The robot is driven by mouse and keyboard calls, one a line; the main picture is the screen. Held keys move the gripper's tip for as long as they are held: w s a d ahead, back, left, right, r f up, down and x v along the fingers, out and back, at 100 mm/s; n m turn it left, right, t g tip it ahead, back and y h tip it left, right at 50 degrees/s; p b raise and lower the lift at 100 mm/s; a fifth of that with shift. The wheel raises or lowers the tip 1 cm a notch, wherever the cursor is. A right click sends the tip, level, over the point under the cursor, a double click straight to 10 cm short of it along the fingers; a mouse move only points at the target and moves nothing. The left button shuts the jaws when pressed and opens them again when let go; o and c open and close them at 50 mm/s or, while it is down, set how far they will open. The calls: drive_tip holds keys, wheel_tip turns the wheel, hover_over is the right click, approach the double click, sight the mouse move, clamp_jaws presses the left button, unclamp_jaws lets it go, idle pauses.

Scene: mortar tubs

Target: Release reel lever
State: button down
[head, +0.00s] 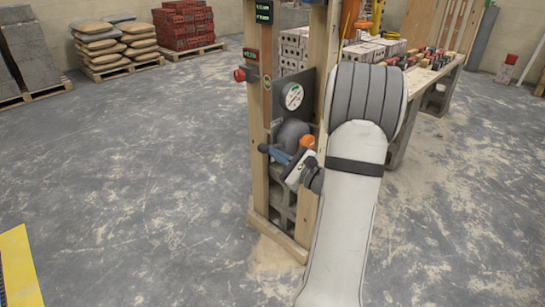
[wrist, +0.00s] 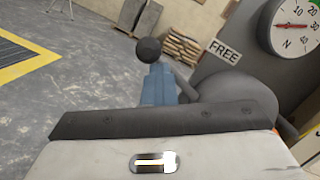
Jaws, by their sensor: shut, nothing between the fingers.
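The reel lever's dark round knob (head: 263,147) sticks out to the left of the grey reel (head: 292,132) on the wooden post frame. In the wrist view the knob (wrist: 148,50) shows just beyond the blue fingertips of my gripper (wrist: 158,70), and a dark rod (wrist: 186,88) runs beside them toward the reel (wrist: 240,105). In the head view my gripper (head: 273,152) reaches left in front of the reel. Its fingers are shut and empty. I cannot tell whether they touch the lever. A "FREE" label (wrist: 224,52) is on the dark panel behind.
A round gauge (head: 292,96) is on the panel above the reel. A red button (head: 239,75) is on the left post (head: 256,190). A workbench (head: 432,77) stands behind at right. The floor at left is open, with a yellow-edged mat (head: 18,265).

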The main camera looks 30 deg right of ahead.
drive_tip(key=s+d+f, duration=0.4)
drive_tip(key=s+d, duration=0.1)
drive_tip(key=s, duration=0.4)
drive_tip(key=shift+d, duration=0.3)
drive_tip(key=a+r+n+g+y+p, duration=0.3)
drive_tip(key=a+r+n+g, duration=0.1)
drive_tip(key=a, duration=0.4)
drive_tip(key=a+r+n+g+y+p, duration=0.3)
drive_tip(key=a+r, duration=0.1)
drive_tip(key=a, duration=0.4)
drive_tip(key=s+a+r+n+g+h+p, duration=0.1)
drive_tip(key=s+a+r+n+g+p, duration=0.25)
drive_tip(key=a+g, duration=0.2)
drive_tip(key=s+a+r+n+g+h+p, duration=0.1)
drive_tip(key=s+a+r+n+g+p, duration=0.25)
drive_tip(key=a, duration=0.25)
drive_tip(key=s+r+n+h+p, duration=0.5)
drive_tip(key=r+n+h+p, duration=0.4)
drive_tip(key=r+n+h, duration=0.1)
drive_tip(key=shift+s+a+r+n, duration=0.3)
drive_tip(key=shift+a+r+n, duration=0.15)
drive_tip(key=shift+r+n, duration=0.3)
